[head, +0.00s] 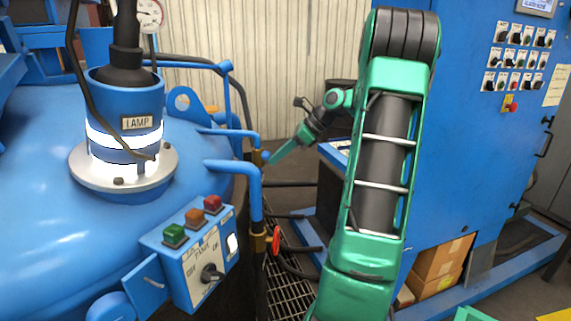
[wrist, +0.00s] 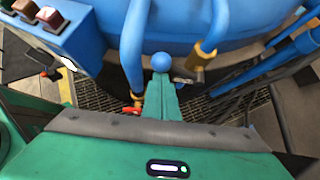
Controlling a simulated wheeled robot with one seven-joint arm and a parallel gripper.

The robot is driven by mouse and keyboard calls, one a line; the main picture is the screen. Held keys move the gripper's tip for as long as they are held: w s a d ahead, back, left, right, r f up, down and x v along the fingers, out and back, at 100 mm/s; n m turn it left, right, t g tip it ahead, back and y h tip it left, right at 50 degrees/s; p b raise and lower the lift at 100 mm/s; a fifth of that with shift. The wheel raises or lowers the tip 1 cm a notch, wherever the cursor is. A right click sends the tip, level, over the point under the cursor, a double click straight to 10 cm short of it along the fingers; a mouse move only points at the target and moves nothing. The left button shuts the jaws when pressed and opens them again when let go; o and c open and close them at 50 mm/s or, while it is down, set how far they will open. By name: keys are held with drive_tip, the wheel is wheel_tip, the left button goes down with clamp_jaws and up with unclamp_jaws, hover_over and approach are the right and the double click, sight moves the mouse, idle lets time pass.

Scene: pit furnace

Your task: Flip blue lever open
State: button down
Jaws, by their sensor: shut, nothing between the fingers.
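A small blue round knob, which looks like the end of the blue lever, shows in the wrist view (wrist: 161,62) and in the head view (head: 266,156). It sits beside a brass valve fitting (wrist: 201,56) on a blue pipe by the vessel; the fitting also shows in the head view (head: 255,157). The lever's stem is mostly hidden. My gripper (head: 271,160) is shut and empty, with its green fingertips (wrist: 161,80) right at the knob. I cannot tell whether they touch it.
A second valve with a red handle (head: 276,240) is below on a neighbouring blue pipe (head: 254,195). A control box (head: 197,255) with coloured buttons is on the left vessel. A blue cabinet (head: 480,150) stands right. Dark hoses run over the floor grating (head: 292,285).

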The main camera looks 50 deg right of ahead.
drive_tip(key=w+d+r, duration=0.4)
drive_tip(key=d, duration=0.1)
drive_tip(key=shift+d+r, duration=0.25)
drive_tip(key=shift+d, duration=0.05)
idle(0.6)
drive_tip(key=shift+w+f, duration=0.15)
drive_tip(key=shift+a+f, duration=0.1)
idle(0.4)
drive_tip(key=s+d+r, duration=0.1)
drive_tip(key=s+d, duration=0.4)
drive_tip(key=d, duration=0.3)
drive_tip(key=shift+s+d+r, duration=0.15)
drive_tip(key=shift+s+r, duration=0.05)
idle(0.5)
idle(0.5)
